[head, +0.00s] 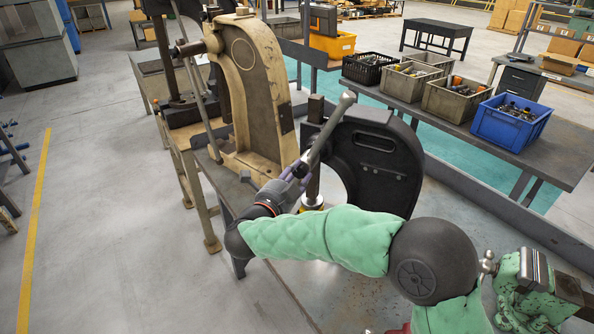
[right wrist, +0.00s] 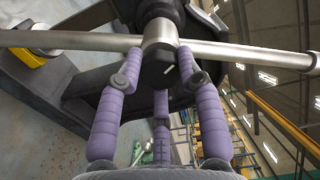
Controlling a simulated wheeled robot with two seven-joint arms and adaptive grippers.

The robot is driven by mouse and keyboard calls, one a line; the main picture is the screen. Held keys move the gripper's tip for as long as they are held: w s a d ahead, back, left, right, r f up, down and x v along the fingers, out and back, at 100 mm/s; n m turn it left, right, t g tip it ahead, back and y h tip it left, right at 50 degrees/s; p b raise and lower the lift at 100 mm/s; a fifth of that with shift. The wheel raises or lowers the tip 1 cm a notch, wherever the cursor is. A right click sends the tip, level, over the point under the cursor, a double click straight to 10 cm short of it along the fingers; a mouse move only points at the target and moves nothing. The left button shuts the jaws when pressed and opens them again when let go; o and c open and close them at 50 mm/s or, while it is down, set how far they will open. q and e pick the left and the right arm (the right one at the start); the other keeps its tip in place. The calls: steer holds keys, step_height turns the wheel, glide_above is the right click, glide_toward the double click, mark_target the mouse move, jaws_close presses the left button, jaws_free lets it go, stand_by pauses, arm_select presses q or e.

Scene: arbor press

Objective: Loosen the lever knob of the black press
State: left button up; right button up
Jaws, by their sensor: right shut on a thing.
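The black press (head: 375,160) stands on the bench with its steel lever (head: 335,122) slanting up and to the right. In the right wrist view, the lever (right wrist: 80,40) passes through a metal hub (right wrist: 160,32). The dark lever knob (right wrist: 158,68) sits at the hub's face. My right gripper (head: 297,171), with purple fingers, is at the hub from the left side. The right wrist view shows its fingers (right wrist: 158,78) closed around the knob. The knob is hidden by the gripper in the head view. My left gripper is not in view.
A green vise (head: 525,290) is at the lower right. A back bench holds a blue crate (head: 510,122) and other bins of parts. The floor at the left is open.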

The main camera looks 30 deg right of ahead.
steer(key=shift+r, duration=0.25)
steer(key=o, duration=1.1)
steer(key=shift+w, duration=0.15)
steer(key=shift+o, duration=0.2)
steer(key=shift+f, duration=0.15)
steer(key=shift+a, duration=0.1)
steer(key=v, duration=1.2)
steer(key=shift+f, duration=0.15)
